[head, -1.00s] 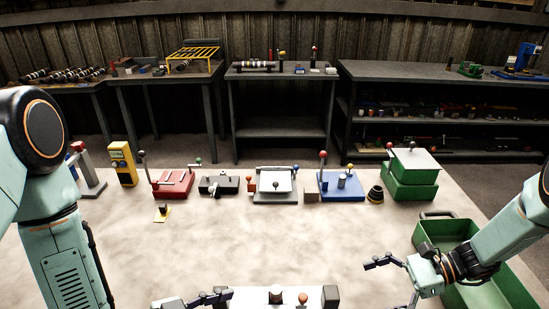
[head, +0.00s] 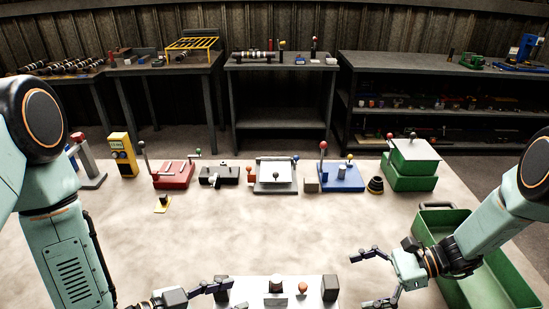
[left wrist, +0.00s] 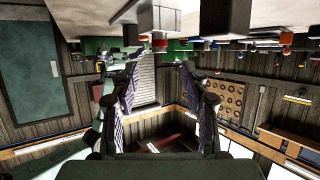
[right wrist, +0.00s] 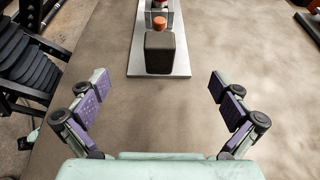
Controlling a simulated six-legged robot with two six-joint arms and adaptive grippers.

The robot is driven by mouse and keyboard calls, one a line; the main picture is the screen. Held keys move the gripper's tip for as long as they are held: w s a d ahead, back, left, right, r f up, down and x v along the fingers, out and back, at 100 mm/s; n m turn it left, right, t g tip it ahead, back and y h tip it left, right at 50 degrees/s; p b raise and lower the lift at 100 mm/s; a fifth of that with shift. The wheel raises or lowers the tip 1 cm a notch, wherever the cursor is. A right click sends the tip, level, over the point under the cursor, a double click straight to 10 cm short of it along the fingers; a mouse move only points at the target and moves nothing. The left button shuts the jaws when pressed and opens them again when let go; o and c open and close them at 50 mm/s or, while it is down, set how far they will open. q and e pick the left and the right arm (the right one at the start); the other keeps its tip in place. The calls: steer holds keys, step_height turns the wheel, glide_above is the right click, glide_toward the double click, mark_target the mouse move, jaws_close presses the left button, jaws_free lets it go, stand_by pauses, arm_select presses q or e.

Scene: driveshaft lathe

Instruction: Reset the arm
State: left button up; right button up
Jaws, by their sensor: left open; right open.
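My left gripper (head: 232,295) is at the bottom edge of the head view, beside the left end of a pale plate fixture (head: 252,297). It is open and empty; both fingers stand apart in the left wrist view (left wrist: 158,72). My right gripper (head: 357,277) is open and empty, to the right of the fixture. In the right wrist view (right wrist: 159,83) its fingers are spread wide, with the fixture's dark end block (right wrist: 160,52) ahead and bare tabletop between. The lower part of the fixture is cut off in the head view.
A green bin (head: 460,245) stands right, under my right arm. Along the table's back are a yellow meter (head: 122,155), a red device (head: 173,174), a blue fixture (head: 341,178) and a green box (head: 411,168). The middle of the table (head: 250,235) is clear.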

mark_target(275, 279)
steer(key=x, duration=0.2)
steer(key=r+x, duration=0.1)
steer(key=x, duration=0.4)
steer(key=shift+a+r+p, duration=0.15)
steer(key=shift+a+p, duration=0.25)
steer(key=shift+a, duration=0.2)
arm_select(q)
steer(key=x, duration=1.1)
steer(key=shift+d+r, duration=0.15)
steer(key=shift+r, duration=0.15)
arm_select(e)
steer(key=shift+d, duration=0.2)
arm_select(q)
steer(key=shift+w+d+f, duration=0.1)
steer(key=shift+w+d, duration=0.05)
arm_select(e)
steer(key=shift+a, duration=0.1)
